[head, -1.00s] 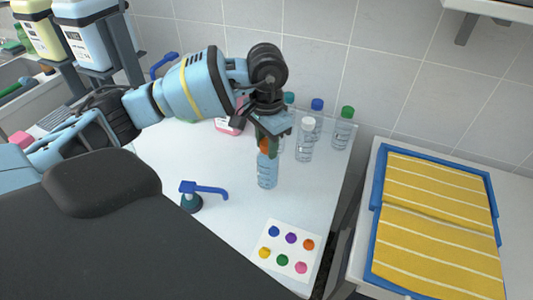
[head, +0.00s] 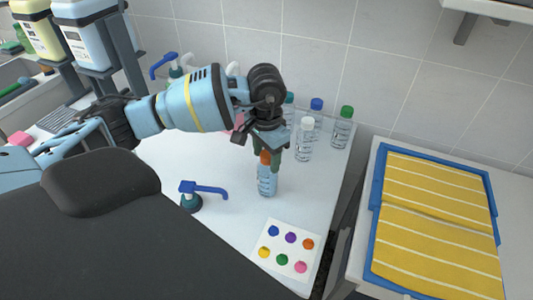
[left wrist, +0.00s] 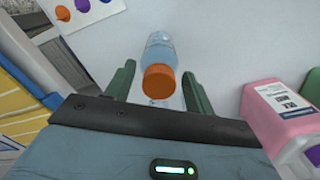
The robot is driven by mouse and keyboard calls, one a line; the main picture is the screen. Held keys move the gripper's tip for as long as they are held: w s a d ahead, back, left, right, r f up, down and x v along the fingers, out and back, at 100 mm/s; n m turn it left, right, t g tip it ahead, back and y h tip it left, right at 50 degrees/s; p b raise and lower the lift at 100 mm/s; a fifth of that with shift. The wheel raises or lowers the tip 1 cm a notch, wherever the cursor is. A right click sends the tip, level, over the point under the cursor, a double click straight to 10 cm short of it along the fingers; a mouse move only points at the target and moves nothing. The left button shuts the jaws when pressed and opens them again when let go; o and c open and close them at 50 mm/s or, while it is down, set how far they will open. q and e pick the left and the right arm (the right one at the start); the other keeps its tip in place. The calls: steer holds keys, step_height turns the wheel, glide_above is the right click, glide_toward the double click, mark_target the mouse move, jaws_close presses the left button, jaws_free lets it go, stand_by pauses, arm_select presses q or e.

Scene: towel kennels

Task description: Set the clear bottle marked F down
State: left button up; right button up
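A clear bottle with an orange cap (head: 267,184) stands upright on the white table, as far as I can tell. Its letter is not readable. My left gripper (head: 270,160) is above it, with its green fingers around the cap end. In the left wrist view the orange cap (left wrist: 159,82) sits between the two fingers of the left gripper (left wrist: 158,70), with a gap on each side. The gripper looks open there. The bottle's clear body (left wrist: 160,46) shows beyond the cap. My right gripper is not in view.
Behind stand bottles with white (head: 305,140), green (head: 342,130) and blue (head: 316,106) caps. A blue pump bottle (head: 191,198) is left, a card with coloured dots (head: 286,250) in front. A pink container (left wrist: 282,115) stands near the gripper. Yellow towels (head: 435,220) lie right.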

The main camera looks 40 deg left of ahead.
arm_select(q)
steer(key=shift+r, duration=0.1)
steer(key=shift+r, duration=0.25)
step_height(320, 180, up, 12)
steer(key=shift+f+b, duration=0.15)
steer(key=shift+b, duration=0.25)
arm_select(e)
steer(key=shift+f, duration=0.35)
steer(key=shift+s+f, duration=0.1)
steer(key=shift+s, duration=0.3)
arm_select(q)
steer(key=shift+f, duration=0.1)
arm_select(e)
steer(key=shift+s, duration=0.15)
